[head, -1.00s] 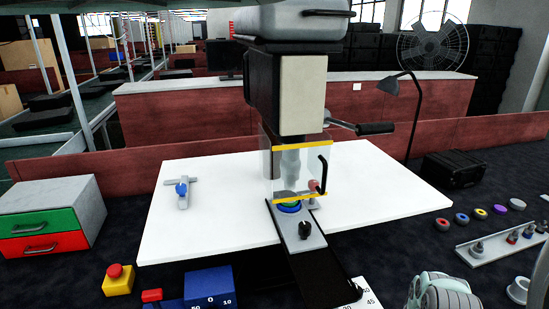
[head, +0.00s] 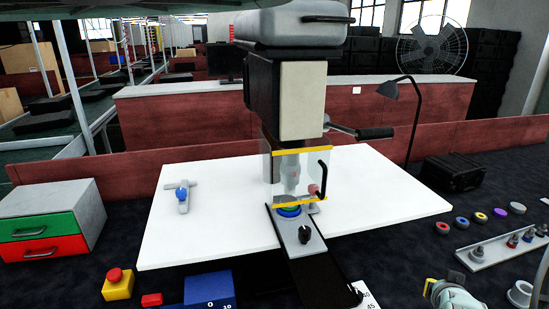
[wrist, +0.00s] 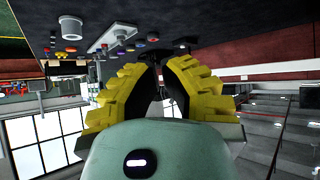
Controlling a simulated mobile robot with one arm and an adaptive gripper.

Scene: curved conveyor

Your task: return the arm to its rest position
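My arm shows only in part at the lower right of the head view, as a grey-green rounded piece (head: 452,295) cut by the bottom edge. In the wrist view, my gripper (wrist: 162,64) has two yellow ribbed fingers with dark inner pads. The fingers arch towards each other and look closed at the tips. I see nothing held between them. My gripper is right of the press (head: 300,95) and apart from it.
A white table (head: 215,235) holds the press, with a clear guard (head: 300,204) in front. Coloured discs (head: 461,221) and a grey peg rack (head: 485,258) lie at the right. A drawer box (head: 85,210) and emergency button (head: 117,284) are at the left.

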